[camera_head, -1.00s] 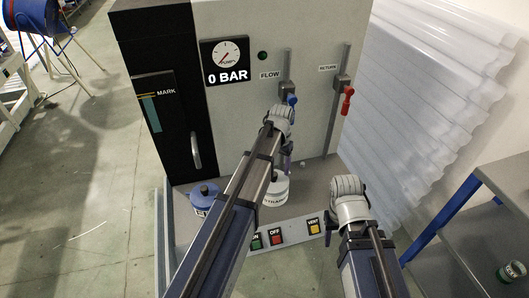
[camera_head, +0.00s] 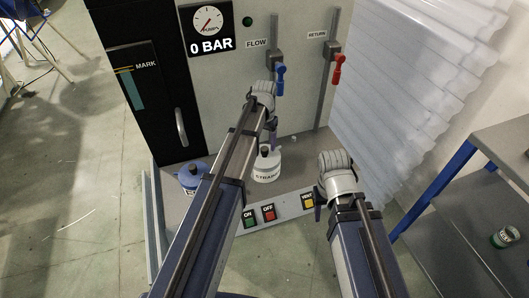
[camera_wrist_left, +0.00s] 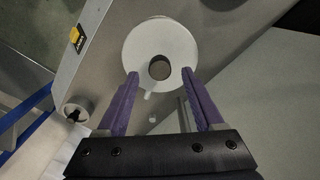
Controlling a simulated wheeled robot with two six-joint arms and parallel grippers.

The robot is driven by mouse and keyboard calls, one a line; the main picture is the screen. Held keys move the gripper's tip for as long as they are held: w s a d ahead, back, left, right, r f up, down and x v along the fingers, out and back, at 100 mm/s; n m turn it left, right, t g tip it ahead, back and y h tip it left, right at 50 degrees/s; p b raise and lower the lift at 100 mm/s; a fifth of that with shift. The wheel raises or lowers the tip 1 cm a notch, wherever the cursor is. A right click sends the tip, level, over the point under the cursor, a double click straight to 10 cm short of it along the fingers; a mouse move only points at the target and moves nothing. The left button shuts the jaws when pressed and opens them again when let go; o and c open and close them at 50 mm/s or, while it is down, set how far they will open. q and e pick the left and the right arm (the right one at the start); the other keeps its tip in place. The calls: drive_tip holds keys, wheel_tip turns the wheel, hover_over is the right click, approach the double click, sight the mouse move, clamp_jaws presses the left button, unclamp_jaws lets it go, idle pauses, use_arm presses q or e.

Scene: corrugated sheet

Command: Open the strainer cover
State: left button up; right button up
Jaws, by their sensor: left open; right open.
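The strainer (camera_head: 266,172) is a white pot labelled on its front, standing on the grey shelf of the machine, with a dark knob (camera_head: 264,150) on top. In the left wrist view its round white cover (camera_wrist_left: 136,45) shows from above, with a dark round centre. My left gripper (camera_head: 272,143) is above and just behind the strainer. In the left wrist view its purple fingers (camera_wrist_left: 160,74) are open, one on each side of the cover's near part, with nothing between them held. Contact cannot be told. My right gripper (camera_head: 318,208) is open and empty near the yellow button.
A blue-capped pot (camera_head: 189,180) stands left of the strainer, partly behind my left arm. Blue (camera_head: 280,80) and red (camera_head: 338,70) valve handles are on the panel above. Green, red and yellow buttons (camera_head: 269,213) line the shelf front. Corrugated sheets (camera_head: 400,110) stand at the right.

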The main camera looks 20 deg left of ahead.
sight(265, 153)
use_arm(q)
drive_tip(key=shift+f+b, duration=0.9)
drive_tip(key=shift+f, duration=0.45)
use_arm(e)
wheel_tip(265, 153, down, 3)
drive_tip(key=shift+r, duration=0.15)
use_arm(q)
drive_tip(key=shift+c, duration=0.4)
clamp_jaws()
